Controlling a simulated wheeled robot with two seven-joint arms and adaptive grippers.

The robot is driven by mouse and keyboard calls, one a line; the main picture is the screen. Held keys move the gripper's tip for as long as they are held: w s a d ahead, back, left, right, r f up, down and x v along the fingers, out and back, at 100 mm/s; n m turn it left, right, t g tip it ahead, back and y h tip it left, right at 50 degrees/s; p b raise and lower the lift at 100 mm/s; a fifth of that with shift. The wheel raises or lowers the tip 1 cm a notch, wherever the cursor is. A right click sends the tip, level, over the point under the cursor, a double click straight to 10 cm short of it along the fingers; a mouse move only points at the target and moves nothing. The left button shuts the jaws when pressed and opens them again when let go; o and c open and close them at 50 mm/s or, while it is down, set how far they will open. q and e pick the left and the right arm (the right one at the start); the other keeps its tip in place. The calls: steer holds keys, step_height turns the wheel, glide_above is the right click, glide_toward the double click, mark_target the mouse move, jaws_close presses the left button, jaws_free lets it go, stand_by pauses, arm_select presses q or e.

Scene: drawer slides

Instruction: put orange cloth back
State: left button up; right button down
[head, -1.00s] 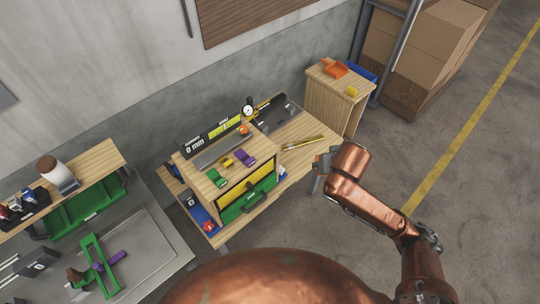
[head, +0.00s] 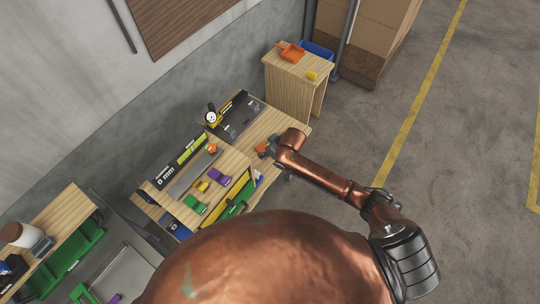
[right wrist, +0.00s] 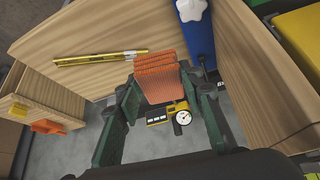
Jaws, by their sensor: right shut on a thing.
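The orange cloth (right wrist: 158,78) is folded, with a ribbed far end, and sits between the two dark green fingers of my right gripper (right wrist: 160,88) in the right wrist view. The gripper is shut on it. In the head view my right gripper (head: 268,147) is at the front right part of the wooden workbench (head: 262,122), beside the small drawer unit, with a bit of orange at its tip (head: 261,149). The cloth is held in front of the bench surface in the wrist view; its exact height above it cannot be told. My left gripper is not in view.
A yellow ruler-like tool (right wrist: 100,57) lies on wood near the cloth. A dial gauge (right wrist: 182,118) shows below it. A wooden panel (right wrist: 262,75) stands close on the right. Green, yellow and purple pieces (head: 220,177) lie on the drawer unit. A side table (head: 295,68) stands behind.

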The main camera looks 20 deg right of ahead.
steer(key=n+p, duration=0.1)
glide_above(267, 169)
steer(key=s, duration=0.1)
step_height(267, 169, down, 6)
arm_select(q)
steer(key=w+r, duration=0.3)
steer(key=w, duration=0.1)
arm_select(e)
steer(key=shift+n+y, duration=0.3)
steer(key=shift+n, duration=0.1)
steer(key=f+b, duration=0.1)
steer(key=f, duration=0.4)
steer(key=s+d+f+b, duration=0.1)
steer(key=f, duration=0.2)
steer(key=shift+f+b, duration=0.15)
steer(key=shift+b, duration=0.2)
steer(key=shift+f+b, duration=0.35)
steer(key=shift+f, duration=0.35)
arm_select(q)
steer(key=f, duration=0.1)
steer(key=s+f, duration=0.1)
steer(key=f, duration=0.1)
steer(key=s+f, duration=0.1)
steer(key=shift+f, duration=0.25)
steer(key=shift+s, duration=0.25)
arm_select(e)
steer(key=shift+f, duration=0.1)
